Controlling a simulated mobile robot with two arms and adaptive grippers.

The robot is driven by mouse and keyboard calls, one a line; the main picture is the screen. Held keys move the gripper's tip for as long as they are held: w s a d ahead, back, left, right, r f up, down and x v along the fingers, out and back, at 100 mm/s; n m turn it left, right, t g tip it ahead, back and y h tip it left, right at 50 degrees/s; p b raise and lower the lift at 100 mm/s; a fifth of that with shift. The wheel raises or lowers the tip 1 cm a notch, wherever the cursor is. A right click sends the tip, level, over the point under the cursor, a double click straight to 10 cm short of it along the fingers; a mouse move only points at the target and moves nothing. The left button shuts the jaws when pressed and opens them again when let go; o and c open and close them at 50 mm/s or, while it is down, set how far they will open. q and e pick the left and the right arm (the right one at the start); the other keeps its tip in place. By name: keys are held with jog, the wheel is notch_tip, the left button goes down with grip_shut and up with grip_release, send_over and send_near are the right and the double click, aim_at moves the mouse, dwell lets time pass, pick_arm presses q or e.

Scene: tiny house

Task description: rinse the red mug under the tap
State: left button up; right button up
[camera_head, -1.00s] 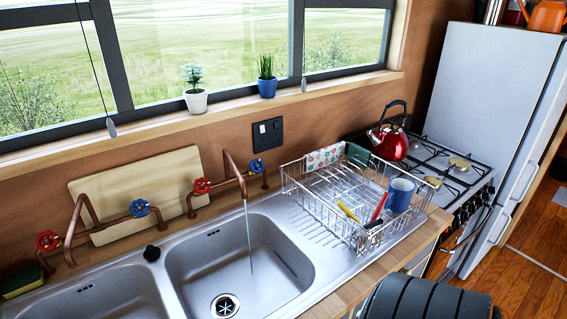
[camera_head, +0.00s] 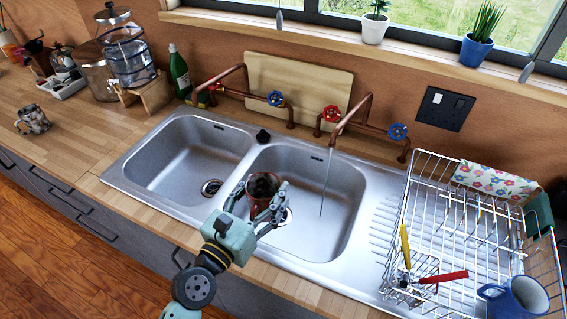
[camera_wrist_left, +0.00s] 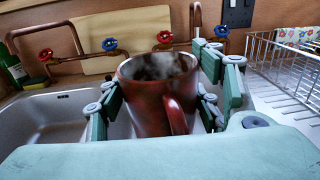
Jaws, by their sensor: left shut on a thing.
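The red mug (camera_head: 264,188) is upright between the fingers of my left gripper (camera_head: 258,197), over the front of the right-hand sink basin. My left gripper is shut on it. In the left wrist view the mug (camera_wrist_left: 150,100) shows dark smudges on its inside and rim, and its handle faces my gripper's palm. The copper tap (camera_head: 349,115) over the right basin (camera_head: 340,195) runs a thin stream of water (camera_head: 326,180). The stream falls to the right of the mug, apart from it. My right gripper is not in view.
A wire dish rack (camera_head: 460,225) with a blue mug (camera_head: 515,297) stands right of the sink. The left basin (camera_head: 185,160) is empty. A green bottle (camera_head: 179,72) and a wooden board (camera_head: 300,85) stand behind.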

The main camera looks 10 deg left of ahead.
aim_at(264, 176)
pick_arm(q)
jog(key=w, duration=0.1)
jog(key=w+m+h, duration=0.1)
jog(key=w, duration=0.1)
jog(key=w+h+p, duration=0.1)
jog(key=w, duration=0.1)
jog(key=shift+w+d+r+g, duration=0.25)
jog(key=shift+d+r+g, duration=0.15)
jog(key=shift+w, duration=0.3)
jog(key=shift+w+d, duration=0.1)
jog(key=w+d+f, duration=0.1)
jog(key=w+d, duration=0.1)
jog(key=d, duration=0.4)
jog(key=w+d+f+b, duration=0.1)
jog(key=w+d, duration=0.2)
jog(key=d, duration=0.4)
jog(key=shift+w+f, duration=0.25)
jog(key=shift+f, duration=0.1)
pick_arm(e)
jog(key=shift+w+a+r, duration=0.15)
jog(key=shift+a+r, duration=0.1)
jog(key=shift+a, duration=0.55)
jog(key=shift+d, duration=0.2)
pick_arm(q)
jog(key=shift+s, duration=0.2)
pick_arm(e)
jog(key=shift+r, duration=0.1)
